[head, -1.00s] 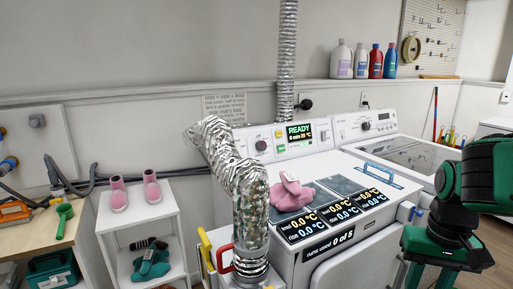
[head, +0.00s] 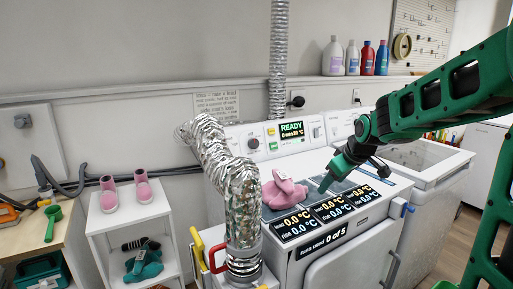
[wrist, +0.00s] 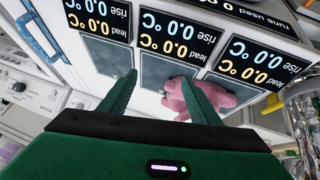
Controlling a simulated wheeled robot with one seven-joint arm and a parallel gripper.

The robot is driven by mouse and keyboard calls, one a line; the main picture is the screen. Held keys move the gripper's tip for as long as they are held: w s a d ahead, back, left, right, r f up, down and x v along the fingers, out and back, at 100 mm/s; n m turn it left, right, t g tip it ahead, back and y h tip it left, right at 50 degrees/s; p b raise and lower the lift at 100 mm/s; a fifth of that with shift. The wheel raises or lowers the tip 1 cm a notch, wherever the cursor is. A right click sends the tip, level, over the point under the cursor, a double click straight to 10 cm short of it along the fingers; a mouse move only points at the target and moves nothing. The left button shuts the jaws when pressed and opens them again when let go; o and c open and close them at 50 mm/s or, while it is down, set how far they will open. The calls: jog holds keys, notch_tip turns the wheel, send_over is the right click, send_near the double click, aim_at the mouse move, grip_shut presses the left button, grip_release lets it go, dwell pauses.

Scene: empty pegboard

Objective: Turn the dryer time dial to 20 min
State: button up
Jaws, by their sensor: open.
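The dryer (head: 300,262) is a white machine with a control panel along its back. The dark round dial (head: 253,143) sits on the panel's left part. Right of it, a lit display (head: 292,131) reads READY with 0 min; its pointer angle is too small to read. My gripper (head: 324,187) is open and empty above the dryer top, in front of the panel and right of the dial, apart from it.
A pink cloth item (head: 283,190) lies on the dryer top, also in the wrist view (wrist: 212,98). A silver duct (head: 240,200) rises in front of the panel's left side. A second white machine (head: 425,160) stands right. A shelf (head: 110,225) with pink boots stands left.

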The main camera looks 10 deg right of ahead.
aim_at(254, 144)
jog(key=w+a+n+t+y, duration=0.1)
jog(key=w+a+n, duration=0.1)
jog(key=w, duration=0.4)
jog(key=w+a+r+n+t+y, duration=0.1)
jog(key=w+a+n, duration=0.1)
jog(key=w, duration=0.4)
jog(key=w+a+n+t+y, duration=0.1)
jog(key=w+a+n, duration=0.1)
jog(key=w, duration=0.5)
jog(key=shift+a+r+n+t, duration=0.2)
jog(key=shift+a+n+t, duration=0.15)
jog(key=shift+a, duration=0.35)
jog(key=w+a+n+t+y, duration=0.1)
jog(key=w+a, duration=0.2)
jog(key=w, duration=0.4)
jog(key=w+a+f+n+t+y, duration=0.1)
jog(key=w+a+n, duration=0.1)
jog(key=w, duration=0.5)
jog(key=w+a+n+t+y, duration=0.1)
jog(key=w+a, duration=0.3)
jog(key=w, duration=0.3)
jog(key=shift+f+n, duration=0.35)
jog(key=c, duration=1.1)
